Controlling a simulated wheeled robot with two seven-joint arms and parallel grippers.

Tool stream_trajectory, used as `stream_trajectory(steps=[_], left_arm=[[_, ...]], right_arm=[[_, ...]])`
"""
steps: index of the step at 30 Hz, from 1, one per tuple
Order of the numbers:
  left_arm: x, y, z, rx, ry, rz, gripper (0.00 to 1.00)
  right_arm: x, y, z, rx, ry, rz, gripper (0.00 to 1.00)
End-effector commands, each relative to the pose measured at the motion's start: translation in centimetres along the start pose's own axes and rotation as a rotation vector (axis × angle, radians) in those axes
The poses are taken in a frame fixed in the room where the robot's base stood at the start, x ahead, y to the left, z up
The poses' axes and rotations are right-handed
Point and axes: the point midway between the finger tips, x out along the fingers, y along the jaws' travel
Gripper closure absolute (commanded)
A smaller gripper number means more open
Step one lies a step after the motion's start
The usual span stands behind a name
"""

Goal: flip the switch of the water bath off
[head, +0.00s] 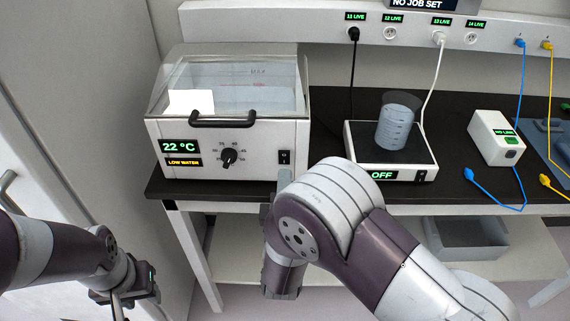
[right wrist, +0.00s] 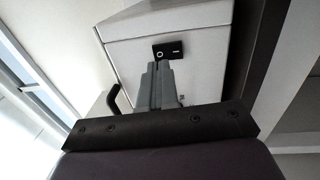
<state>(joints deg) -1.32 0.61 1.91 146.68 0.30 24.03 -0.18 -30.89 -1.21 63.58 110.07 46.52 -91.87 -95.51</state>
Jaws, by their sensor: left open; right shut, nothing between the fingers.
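The water bath (head: 228,150) is a white box with a clear lid, a dial, a "22 °C" display and a "LOW WATER" label. Its switch (head: 284,157) is a small black rocker at the front panel's lower right; which side is pressed I cannot tell. In the right wrist view the switch (right wrist: 167,50) shows O and I marks just beyond the fingertips. My right gripper (right wrist: 158,68) is shut and empty, pointing at the switch; contact cannot be told. In the head view its arm partly hides it, just below the switch. My left gripper (head: 120,304) is open, low at the left, away from the bath.
A hotplate (head: 388,164) reading "OFF" with a beaker (head: 398,125) stands to the right of the bath. A white box (head: 496,138) with a blue cable is further right.

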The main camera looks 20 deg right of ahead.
Motion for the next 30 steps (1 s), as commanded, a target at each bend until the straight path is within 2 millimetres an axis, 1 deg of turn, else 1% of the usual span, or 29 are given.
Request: stream_trajectory(steps=[1, 3, 7, 12, 20, 23, 27, 28, 29, 30], left_arm=[[-0.2, 0.0, 0.0, 0.000, 0.000, 0.000, 0.57], [-0.3, 0.0, 0.0, 0.000, 0.000, 0.000, 0.57], [-0.5, 0.0, -0.1, 0.000, 0.000, 0.000, 0.57], [-0.5, 0.0, -0.1, 0.000, 0.000, 0.000, 0.57], [-0.5, 0.0, -0.1, 0.000, 0.000, 0.000, 0.57], [-1.8, 0.0, -0.2, 0.000, 0.000, 0.000, 0.57], [-5.6, 0.0, -0.7, 0.000, 0.000, 0.000, 0.57], [-5.3, 0.0, -0.7, 0.000, 0.002, 0.000, 0.57], [-4.5, 0.0, -0.6, 0.000, 0.002, 0.000, 0.57], [-4.3, 0.0, -0.5, 0.000, 0.001, 0.000, 0.57]], right_arm=[[1.0, 0.1, 0.1, 0.000, -0.004, 0.000, 1.00], [2.1, 0.1, 0.1, 0.000, -0.003, 0.000, 1.00], [3.5, 0.0, 0.1, 0.000, -0.001, 0.000, 1.00], [4.2, -0.1, 0.0, -0.001, 0.002, -0.002, 1.00], [4.2, -0.1, 0.0, 0.000, 0.001, -0.002, 1.00], [4.5, 0.7, 0.0, 0.000, 0.001, -0.022, 1.00], [5.4, 1.9, 0.0, 0.000, -0.001, -0.123, 1.00], [5.3, 1.2, 0.0, 0.000, 0.000, -0.136, 1.00], [5.2, 0.5, 0.0, 0.001, 0.000, -0.131, 1.00], [5.2, 0.4, 0.0, 0.002, 0.000, -0.130, 1.00]])
